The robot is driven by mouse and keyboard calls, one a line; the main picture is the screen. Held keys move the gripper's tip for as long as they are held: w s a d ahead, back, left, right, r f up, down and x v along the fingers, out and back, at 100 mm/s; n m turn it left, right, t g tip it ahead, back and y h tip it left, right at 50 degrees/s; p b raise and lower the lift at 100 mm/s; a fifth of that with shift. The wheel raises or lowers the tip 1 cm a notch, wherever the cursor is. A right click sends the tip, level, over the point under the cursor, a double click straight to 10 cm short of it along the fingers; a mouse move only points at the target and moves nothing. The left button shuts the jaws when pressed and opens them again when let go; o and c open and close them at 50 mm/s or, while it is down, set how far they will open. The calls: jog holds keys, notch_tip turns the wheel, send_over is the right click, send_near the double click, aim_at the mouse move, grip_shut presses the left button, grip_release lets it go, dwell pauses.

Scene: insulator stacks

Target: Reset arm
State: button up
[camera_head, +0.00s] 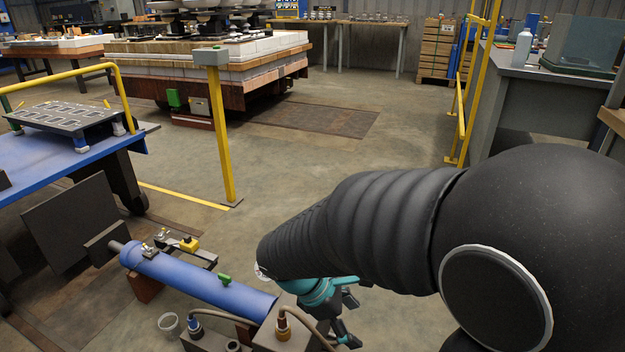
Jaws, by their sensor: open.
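My arm reaches in from the right in a black ribbed sleeve. My gripper (350,320) hangs below its end at the bottom centre, with a teal body and dark fingers. The fingers are spread apart and nothing shows between them. The gripper is right of a blue cylinder (205,283) lying on a low machine. The sleeve hides part of the gripper and the floor behind it. I cannot tell how far the fingers are from the machine.
A blue table (70,162) with a slotted plate stands left. A yellow post (222,135) with a grey box rises behind the blue cylinder. A grey bench (545,80) and yellow railing (461,110) are at right. The floor (330,155) in the middle is clear.

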jog(key=s+d+r+m+t+y+p, duration=0.1)
jog(key=s+d+r+m+t+y, duration=0.1)
jog(key=r+m, duration=0.6)
jog(key=s+d+r+m+t+y+p, duration=0.2)
jog(key=s+d+r+m+t+y, duration=0.1)
jog(key=s+d+r+m, duration=0.3)
notch_tip(320, 180, up, 2)
jog(key=s+m+y, duration=0.1)
jog(key=m, duration=0.2)
jog(key=shift+s+d+r+y, duration=0.15)
jog(key=shift+s+r+y, duration=0.1)
jog(key=shift+y, duration=0.15)
